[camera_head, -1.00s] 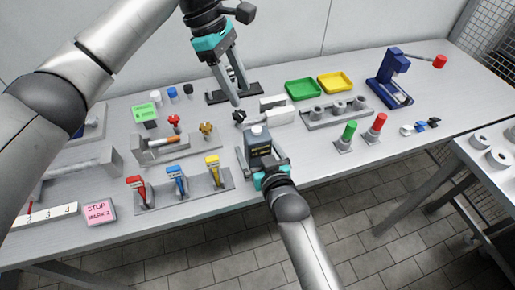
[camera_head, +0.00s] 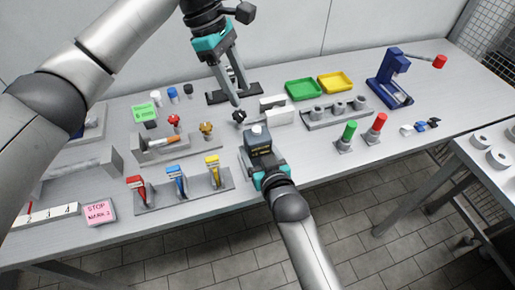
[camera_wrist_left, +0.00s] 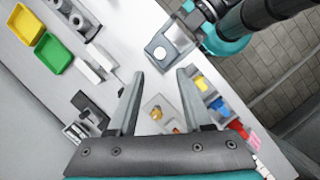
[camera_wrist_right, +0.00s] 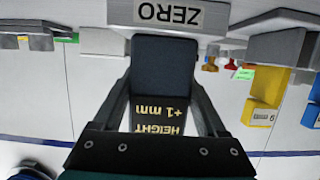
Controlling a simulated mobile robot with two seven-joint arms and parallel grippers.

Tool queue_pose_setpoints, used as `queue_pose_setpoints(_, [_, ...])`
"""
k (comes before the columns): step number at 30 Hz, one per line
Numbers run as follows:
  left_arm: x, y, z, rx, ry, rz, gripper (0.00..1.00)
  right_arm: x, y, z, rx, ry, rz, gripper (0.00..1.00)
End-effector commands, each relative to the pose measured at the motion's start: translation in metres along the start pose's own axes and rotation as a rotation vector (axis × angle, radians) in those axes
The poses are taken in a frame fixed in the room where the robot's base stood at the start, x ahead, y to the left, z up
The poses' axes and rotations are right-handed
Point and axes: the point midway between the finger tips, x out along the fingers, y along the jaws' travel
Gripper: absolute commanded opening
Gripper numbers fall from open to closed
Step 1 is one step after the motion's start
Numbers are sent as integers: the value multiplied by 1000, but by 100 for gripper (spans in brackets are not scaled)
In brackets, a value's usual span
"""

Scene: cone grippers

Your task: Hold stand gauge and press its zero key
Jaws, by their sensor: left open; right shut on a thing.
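The stand gauge (camera_head: 259,144) is a dark block near the table's front edge, with a pale round key (camera_head: 256,129) on top. My right gripper (camera_head: 266,166) is shut on the gauge from the front. The right wrist view shows its dark body (camera_wrist_right: 165,65) between the fingers, a screen reading HEIGHT +1 mm upside down, and a grey ZERO plate (camera_wrist_right: 168,14). My left gripper (camera_head: 240,96) is open and empty, behind and above the gauge. In the left wrist view the key (camera_wrist_left: 160,53) shows just beyond the open fingertips (camera_wrist_left: 160,74).
Red, blue and yellow clamps (camera_head: 178,182) stand left of the gauge, with a cone holder (camera_head: 172,148) behind them. White blocks (camera_head: 278,112) and a socket rack (camera_head: 337,111) stand to the right. Green and red cones (camera_head: 347,135) stand at the front right.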

Motion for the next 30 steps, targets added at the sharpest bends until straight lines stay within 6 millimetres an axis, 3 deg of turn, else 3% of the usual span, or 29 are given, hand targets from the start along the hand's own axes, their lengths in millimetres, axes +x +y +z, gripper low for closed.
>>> queue_pose_setpoints(2, [0,0,0,0,0,0,50,0,0,0,0,-1,0,4])
queue_pose_setpoints(15, [0,0,0,0,0,0,0,0,0,0,0,-1,0,4])
queue_pose_setpoints(30, [0,0,0,0,0,0,0,0,0,0,0,-1,0,4])
